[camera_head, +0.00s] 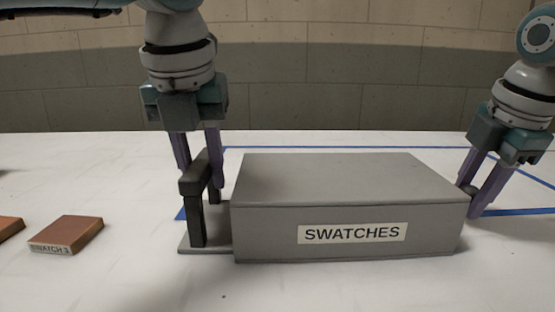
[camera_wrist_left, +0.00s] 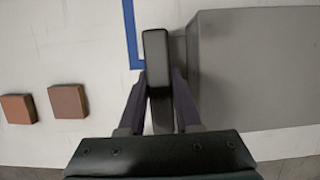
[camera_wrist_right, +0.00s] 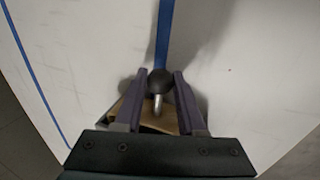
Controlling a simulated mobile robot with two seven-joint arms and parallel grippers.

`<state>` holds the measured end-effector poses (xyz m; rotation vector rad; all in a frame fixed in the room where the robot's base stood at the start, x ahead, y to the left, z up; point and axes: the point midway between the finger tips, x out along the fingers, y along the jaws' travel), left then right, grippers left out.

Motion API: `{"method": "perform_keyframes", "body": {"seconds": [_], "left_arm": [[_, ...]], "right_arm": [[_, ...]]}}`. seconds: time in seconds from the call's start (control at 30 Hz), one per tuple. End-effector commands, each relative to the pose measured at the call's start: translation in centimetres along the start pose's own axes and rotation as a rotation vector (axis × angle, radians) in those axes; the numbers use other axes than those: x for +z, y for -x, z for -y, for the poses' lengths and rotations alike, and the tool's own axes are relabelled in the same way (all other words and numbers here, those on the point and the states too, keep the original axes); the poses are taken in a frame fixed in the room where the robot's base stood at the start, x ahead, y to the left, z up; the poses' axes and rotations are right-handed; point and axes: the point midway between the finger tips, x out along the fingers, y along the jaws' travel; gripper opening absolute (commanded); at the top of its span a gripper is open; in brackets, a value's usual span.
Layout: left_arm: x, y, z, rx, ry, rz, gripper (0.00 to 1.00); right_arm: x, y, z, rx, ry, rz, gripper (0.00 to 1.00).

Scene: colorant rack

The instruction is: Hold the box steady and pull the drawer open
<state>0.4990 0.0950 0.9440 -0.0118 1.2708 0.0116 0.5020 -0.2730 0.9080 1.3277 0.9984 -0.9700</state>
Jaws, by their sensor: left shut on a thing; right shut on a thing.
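The grey box (camera_head: 350,180) with a SWATCHES label stands on the white table. A dark upright handle (camera_head: 194,212) rises from a flat plate at its left end; it also shows in the left wrist view (camera_wrist_left: 157,75). My left gripper (camera_head: 199,182) is shut on this handle. My right gripper (camera_head: 474,198) is at the box's right end, shut on a dark round knob (camera_wrist_right: 160,82) with a metal stem. A tan face (camera_wrist_right: 150,116), perhaps the drawer front, shows behind the knob, partly hidden by my gripper. How far the drawer is out cannot be told.
A brown swatch block (camera_head: 68,234) marked SWATCH 3 lies on the table (camera_head: 120,275) left of the box, with another (camera_head: 9,228) at the picture's edge. Blue tape (camera_head: 300,148) runs behind the box. The table right of the box is clear.

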Motion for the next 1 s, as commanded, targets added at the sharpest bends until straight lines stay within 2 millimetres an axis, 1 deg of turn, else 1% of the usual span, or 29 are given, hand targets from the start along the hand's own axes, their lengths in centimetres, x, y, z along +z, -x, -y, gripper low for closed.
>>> {"method": "perform_keyframes", "body": {"seconds": [0.03, 0.27, 0.6, 1.0], "left_arm": [[0.0, 0.0, -0.3, 0.009, 0.003, -0.001, 0.00], [0.0, -0.1, -0.4, 0.010, 0.003, -0.001, 0.00], [0.1, -0.1, -0.5, 0.012, 0.005, -0.001, 0.00], [0.1, -0.1, -0.5, 0.012, 0.006, -0.001, 0.00]], "right_arm": [[0.4, 0.0, 0.0, 0.000, -0.004, 0.011, 0.00], [0.8, 0.0, 0.0, -0.001, -0.005, 0.012, 0.00], [2.4, 0.0, 0.0, -0.001, -0.005, 0.012, 0.00], [2.6, 0.0, 0.0, -0.001, -0.004, 0.011, 0.00]]}}
